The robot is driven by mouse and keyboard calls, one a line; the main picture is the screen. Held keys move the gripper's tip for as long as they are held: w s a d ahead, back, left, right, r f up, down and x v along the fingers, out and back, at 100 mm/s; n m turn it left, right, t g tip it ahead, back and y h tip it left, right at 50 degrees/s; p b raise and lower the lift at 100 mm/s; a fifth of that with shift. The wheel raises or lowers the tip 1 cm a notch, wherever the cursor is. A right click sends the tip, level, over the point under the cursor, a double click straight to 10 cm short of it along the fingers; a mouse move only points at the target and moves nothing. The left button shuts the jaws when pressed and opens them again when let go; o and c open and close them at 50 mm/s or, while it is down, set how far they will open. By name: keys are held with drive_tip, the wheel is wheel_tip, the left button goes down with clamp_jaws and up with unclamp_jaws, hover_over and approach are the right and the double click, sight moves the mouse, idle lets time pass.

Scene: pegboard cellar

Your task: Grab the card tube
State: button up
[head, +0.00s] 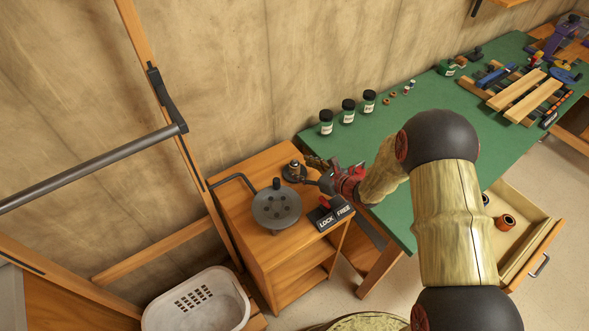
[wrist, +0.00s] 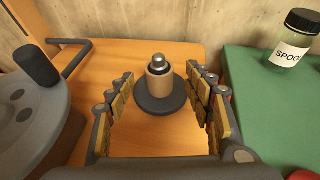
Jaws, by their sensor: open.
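The card tube (wrist: 159,86) is a short tan cylinder. It stands upright around a post with a silver ball top, on a round dark base (wrist: 160,106). In the head view the card tube (head: 294,170) stands at the back of a wooden cart (head: 240,185). My gripper (wrist: 160,78) is open, with one finger to each side of the tube and visible gaps between. In the head view my gripper (head: 318,180) reaches in from the right, just beside the tube. The tube's far side is hidden.
A grey round pan-like object (head: 276,207) with a black knob stands left of the tube. A dark LOCK/FREE block (head: 329,213) sits at the cart's front. The green workbench (head: 400,125) adjoins on the right, with several dark jars, one jar (wrist: 291,40) close by.

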sight(299, 168)
drive_tip(key=b+x, duration=0.1)
drive_tip(key=x, duration=0.3)
drive_tip(key=shift+w+a+f, duration=0.2)
drive_tip(key=shift+a, duration=0.05)
drive_tip(key=shift+c, duration=0.7)
drive_tip(key=c, duration=0.7)
drive_tip(key=shift+c, duration=0.2)
